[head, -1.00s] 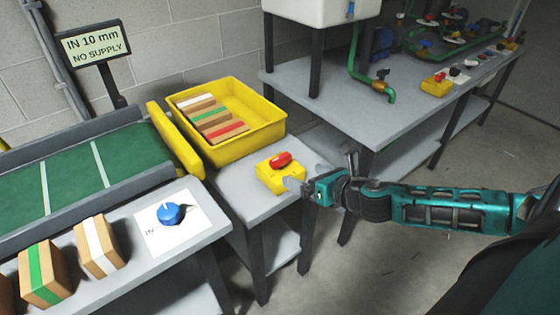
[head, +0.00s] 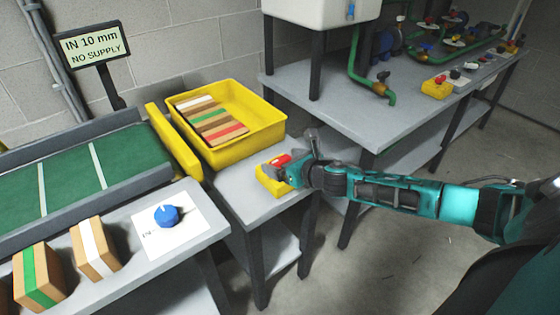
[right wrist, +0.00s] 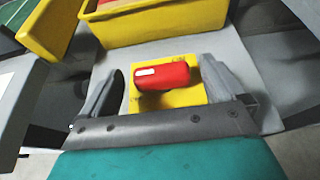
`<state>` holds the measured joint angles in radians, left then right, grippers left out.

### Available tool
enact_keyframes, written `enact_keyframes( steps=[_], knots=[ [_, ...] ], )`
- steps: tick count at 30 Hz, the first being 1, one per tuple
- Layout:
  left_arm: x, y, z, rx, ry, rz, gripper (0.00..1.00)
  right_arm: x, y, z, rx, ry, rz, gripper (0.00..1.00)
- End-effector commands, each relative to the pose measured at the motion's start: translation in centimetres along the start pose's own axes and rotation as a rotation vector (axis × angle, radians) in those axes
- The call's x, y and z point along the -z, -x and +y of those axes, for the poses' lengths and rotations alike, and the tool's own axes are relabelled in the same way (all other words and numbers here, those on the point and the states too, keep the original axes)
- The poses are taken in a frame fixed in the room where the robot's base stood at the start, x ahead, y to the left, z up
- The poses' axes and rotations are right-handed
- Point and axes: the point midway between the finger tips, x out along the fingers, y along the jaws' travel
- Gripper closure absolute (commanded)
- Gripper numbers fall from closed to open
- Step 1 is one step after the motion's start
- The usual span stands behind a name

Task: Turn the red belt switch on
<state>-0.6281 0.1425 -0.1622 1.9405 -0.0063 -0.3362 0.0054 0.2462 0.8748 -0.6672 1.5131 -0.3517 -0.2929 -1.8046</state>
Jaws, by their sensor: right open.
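The red belt switch (head: 279,160) is a red knob on a yellow box (head: 268,182) on a small grey table, partly hidden by my right gripper in the head view. In the right wrist view the red knob (right wrist: 161,78) lies crosswise with a white mark at its left end, on its yellow base (right wrist: 165,101). My right gripper (right wrist: 164,85) is open, one finger on each side of the knob, with gaps visible between fingers and knob. In the head view my right gripper (head: 298,166) covers the right side of the switch. My left gripper is not in view.
A yellow bin (head: 225,145) with striped blocks stands just behind the switch. A green conveyor (head: 120,160) and a blue knob (head: 166,215) are at left. A sign (head: 92,44) reads "IN 10 mm NO SUPPLY". A longer bench (head: 410,115) stands at right.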

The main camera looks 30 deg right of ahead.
Motion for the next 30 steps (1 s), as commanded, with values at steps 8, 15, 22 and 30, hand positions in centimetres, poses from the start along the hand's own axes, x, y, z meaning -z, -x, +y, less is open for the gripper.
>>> enact_keyframes(
  steps=[8, 15, 22, 30],
  knots=[
    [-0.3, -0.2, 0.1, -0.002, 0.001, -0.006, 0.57, 0.0, -2.1, 0.0, 0.0, -0.001, 0.0, 0.04],
    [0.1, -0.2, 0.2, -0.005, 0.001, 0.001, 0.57, 0.0, -2.2, 0.0, 0.0, -0.001, 0.001, 0.04],
    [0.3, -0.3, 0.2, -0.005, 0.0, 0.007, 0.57, 0.0, -2.1, 0.0, 0.0, -0.001, 0.001, 0.21],
    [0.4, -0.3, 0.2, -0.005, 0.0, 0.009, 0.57, 0.0, -2.1, 0.0, 0.0, -0.001, 0.001, 0.46]
  ],
)
